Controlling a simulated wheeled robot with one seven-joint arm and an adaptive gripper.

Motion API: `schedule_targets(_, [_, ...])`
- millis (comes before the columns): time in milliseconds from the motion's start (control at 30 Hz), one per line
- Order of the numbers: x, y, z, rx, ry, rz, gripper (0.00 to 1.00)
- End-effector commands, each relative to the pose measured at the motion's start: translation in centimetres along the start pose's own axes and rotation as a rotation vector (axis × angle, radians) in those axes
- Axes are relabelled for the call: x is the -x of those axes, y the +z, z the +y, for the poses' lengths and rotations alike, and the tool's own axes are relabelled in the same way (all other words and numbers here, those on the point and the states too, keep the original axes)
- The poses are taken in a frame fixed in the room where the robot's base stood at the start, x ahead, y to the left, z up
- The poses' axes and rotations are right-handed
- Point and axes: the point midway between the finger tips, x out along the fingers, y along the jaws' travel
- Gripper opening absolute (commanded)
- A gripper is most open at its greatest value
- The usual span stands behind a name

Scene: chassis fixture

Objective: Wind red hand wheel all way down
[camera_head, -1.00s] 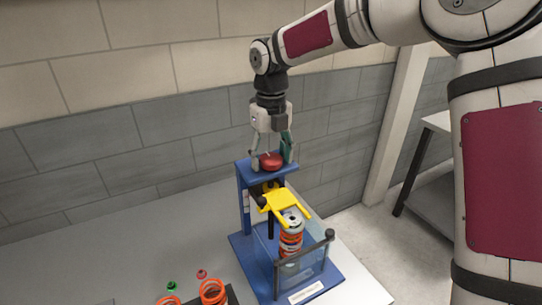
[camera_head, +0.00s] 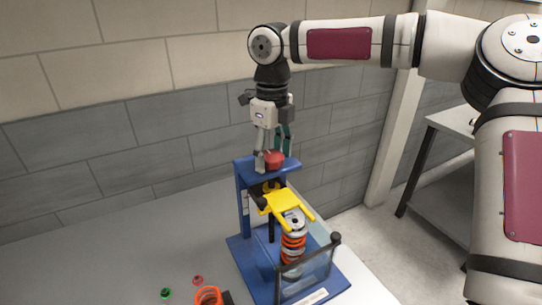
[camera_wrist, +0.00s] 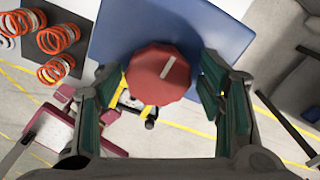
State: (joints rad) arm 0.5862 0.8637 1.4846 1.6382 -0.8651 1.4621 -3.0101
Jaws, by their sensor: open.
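The red hand wheel (camera_head: 274,160) sits on top of the blue press frame (camera_head: 243,185). In the wrist view the wheel (camera_wrist: 160,77) shows a pale line mark on its upper face. My gripper (camera_head: 271,158) points down over the wheel. Its green-padded fingers stand apart on either side of the wheel in the wrist view (camera_wrist: 160,100), with gaps between pads and rim. Below the wheel, a yellow forked plate (camera_head: 287,203) rests at the top of an orange coil spring on a strut (camera_head: 293,245).
A clear guard (camera_head: 308,272) with dark posts stands in front of the strut. Orange springs (camera_head: 208,296) and small green (camera_head: 166,293) and red (camera_head: 198,280) parts lie on the grey table. A wall stands behind. The table left of the press is largely clear.

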Motion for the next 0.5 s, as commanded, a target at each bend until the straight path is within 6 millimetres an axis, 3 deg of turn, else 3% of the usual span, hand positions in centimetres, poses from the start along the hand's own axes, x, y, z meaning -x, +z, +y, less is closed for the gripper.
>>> schedule_targets(500, [-0.4,0.28,-0.09,0.18,0.003,-0.002,0.62])
